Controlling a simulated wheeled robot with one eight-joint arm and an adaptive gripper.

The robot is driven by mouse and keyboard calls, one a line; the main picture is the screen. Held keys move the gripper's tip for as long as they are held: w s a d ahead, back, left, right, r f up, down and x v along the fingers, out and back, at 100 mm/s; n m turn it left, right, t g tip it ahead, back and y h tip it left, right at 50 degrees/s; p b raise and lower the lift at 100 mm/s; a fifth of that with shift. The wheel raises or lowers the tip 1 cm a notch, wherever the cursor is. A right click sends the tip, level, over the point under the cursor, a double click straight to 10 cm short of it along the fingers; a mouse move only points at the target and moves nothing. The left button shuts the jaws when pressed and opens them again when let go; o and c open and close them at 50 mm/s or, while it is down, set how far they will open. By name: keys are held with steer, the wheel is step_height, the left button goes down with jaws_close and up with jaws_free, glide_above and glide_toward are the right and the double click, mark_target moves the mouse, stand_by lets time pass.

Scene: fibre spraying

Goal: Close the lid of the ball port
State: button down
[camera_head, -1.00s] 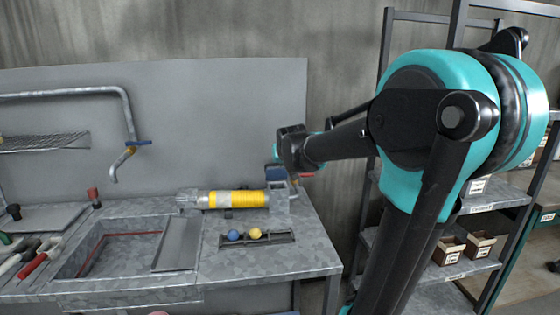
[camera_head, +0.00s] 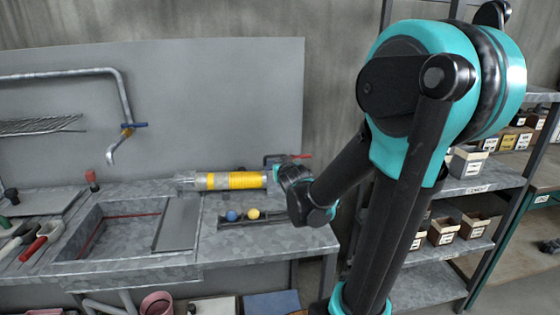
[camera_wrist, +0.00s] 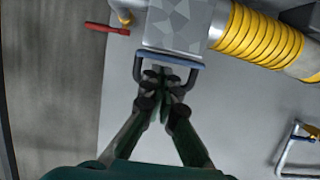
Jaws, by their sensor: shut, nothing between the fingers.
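The ball port is a grey galvanised metal box (camera_wrist: 180,25) at the end of the yellow ribbed tube (camera_head: 236,181). In the wrist view a blue-grey bar (camera_wrist: 170,58) runs along its near edge, with a dark U-shaped bracket below it. I cannot tell clearly how far the lid is open. My gripper (camera_wrist: 163,82) is shut and empty, its fingertips just below the bar, inside the bracket's outline. I cannot tell whether they touch it. In the head view my wrist hides most of the port and the fingertips.
A blue ball (camera_head: 232,215) and a yellow ball (camera_head: 253,213) sit in a small rack on the bench (camera_head: 225,250). A red lever (camera_wrist: 107,29) sticks out beside the port. A sink and tap (camera_head: 112,150) are left. Shelves with boxes (camera_head: 467,160) stand right.

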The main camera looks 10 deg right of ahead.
steer(key=shift+f, duration=0.4)
steer(key=shift+s+f, duration=0.1)
steer(key=shift+s, duration=0.05)
stand_by(0.4)
